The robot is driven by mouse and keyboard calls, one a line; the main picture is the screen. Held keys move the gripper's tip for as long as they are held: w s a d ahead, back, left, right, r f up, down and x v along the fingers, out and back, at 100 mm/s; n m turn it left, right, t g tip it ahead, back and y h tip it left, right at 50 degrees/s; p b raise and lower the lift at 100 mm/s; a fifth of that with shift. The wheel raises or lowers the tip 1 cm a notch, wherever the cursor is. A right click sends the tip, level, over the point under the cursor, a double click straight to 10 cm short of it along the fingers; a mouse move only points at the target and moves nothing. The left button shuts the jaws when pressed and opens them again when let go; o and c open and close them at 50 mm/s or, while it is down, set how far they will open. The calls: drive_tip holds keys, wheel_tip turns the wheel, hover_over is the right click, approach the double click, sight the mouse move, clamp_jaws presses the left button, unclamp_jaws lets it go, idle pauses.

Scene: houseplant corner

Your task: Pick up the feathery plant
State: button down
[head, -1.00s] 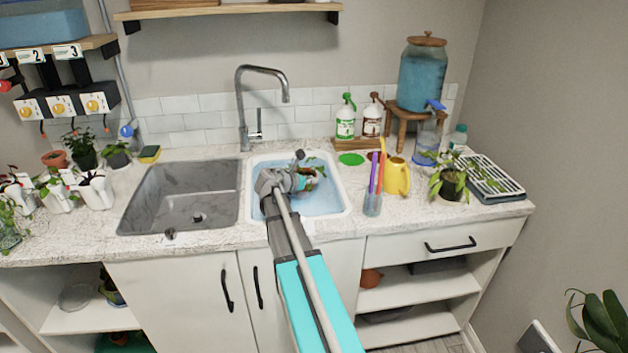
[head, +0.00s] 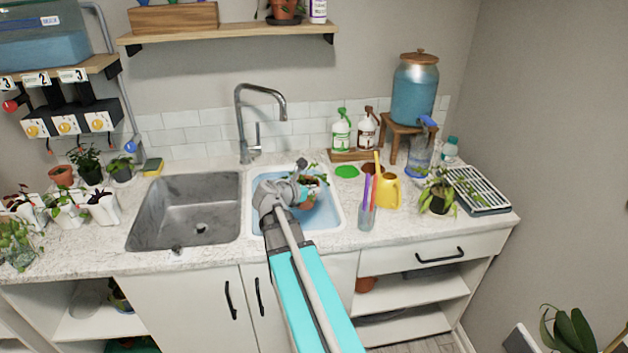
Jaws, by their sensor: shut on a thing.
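My gripper (head: 297,190) is over the blue water-filled basin (head: 325,217) set in the right side of the counter. It is shut on a small potted plant with green leaves (head: 313,180) in a terracotta pot (head: 308,201). The gripper and arm partly hide the pot and where the fingers touch it. The leaves are too small to tell whether this is the feathery plant. The pot seems to be at or above the water; the exact height is unclear.
A faucet (head: 242,125) stands behind the grey sink (head: 186,215). To the right are a glass of tall tools (head: 366,214), a yellow watering can (head: 387,188), and a dark-potted plant (head: 438,197). More potted plants line the left counter.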

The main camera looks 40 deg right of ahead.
drive_tip(key=shift+s+a+r+p, duration=0.2)
drive_tip(key=shift+s+a+r, duration=0.1)
drive_tip(key=shift+s, duration=0.25)
drive_tip(key=shift+s+a+r+p, duration=0.25)
drive_tip(key=shift+s+a, duration=0.1)
drive_tip(key=shift+s, duration=0.15)
drive_tip(key=shift+s+a+r+p, duration=0.15)
drive_tip(key=shift+s+a+r, duration=0.15)
drive_tip(key=shift+s, duration=0.25)
